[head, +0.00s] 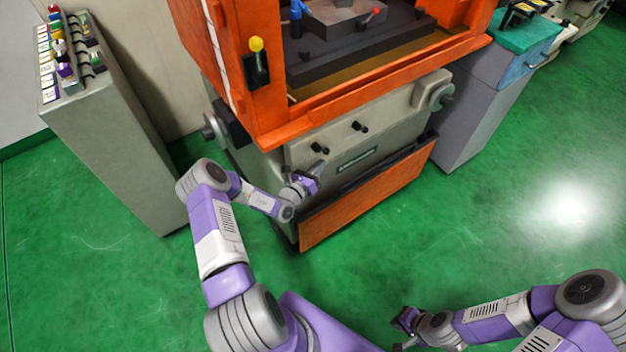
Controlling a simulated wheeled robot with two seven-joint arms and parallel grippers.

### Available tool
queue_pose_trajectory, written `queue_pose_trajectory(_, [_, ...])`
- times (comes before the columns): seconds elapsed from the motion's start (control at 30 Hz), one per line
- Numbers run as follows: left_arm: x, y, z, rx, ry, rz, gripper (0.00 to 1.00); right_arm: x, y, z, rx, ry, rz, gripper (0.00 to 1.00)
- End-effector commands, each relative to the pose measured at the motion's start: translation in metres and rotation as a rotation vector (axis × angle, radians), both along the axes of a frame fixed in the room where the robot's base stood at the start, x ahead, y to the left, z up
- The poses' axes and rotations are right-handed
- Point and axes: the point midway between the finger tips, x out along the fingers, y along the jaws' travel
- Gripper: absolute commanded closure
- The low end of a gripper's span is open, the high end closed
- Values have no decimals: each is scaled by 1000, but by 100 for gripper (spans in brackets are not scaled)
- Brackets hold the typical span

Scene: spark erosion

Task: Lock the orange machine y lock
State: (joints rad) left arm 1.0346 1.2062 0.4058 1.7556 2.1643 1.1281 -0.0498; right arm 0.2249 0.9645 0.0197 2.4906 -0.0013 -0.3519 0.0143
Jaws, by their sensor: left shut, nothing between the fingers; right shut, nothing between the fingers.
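The orange machine (375,75) stands in the upper middle, with a grey front panel under its orange tank. Two small black knobs stick out of that panel, a left knob (317,147) and a right knob (359,126). I cannot tell which part is the y lock. My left gripper (314,174) is shut and empty in front of the panel, just below the left knob in the picture. Whether it touches the panel is unclear. My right gripper (403,325) is shut and empty over the floor at the bottom, well away from the machine.
Round grey handwheels show at the left (213,130) and right (441,96). A grey console (115,130) stands left, a grey-blue cabinet (480,110) right. The green floor (510,200) is clear at the right.

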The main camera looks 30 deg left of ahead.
Motion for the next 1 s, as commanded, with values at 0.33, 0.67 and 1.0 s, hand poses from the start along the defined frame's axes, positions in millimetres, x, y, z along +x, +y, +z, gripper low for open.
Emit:
queue_pose_trajectory(0.33, [9, 2, 9, 0, 1, 0, 100, 0, 0, -3, 0, 0, 0, 100])
queue_pose_trajectory(0.67, [16, 1, 9, -27, -63, 1, 100, 0, 0, -11, 0, 0, 0, 100])
queue_pose_trajectory(1.0, [23, 1, 18, -46, -116, 0, 100, 0, 0, -13, 0, 0, 0, 100])
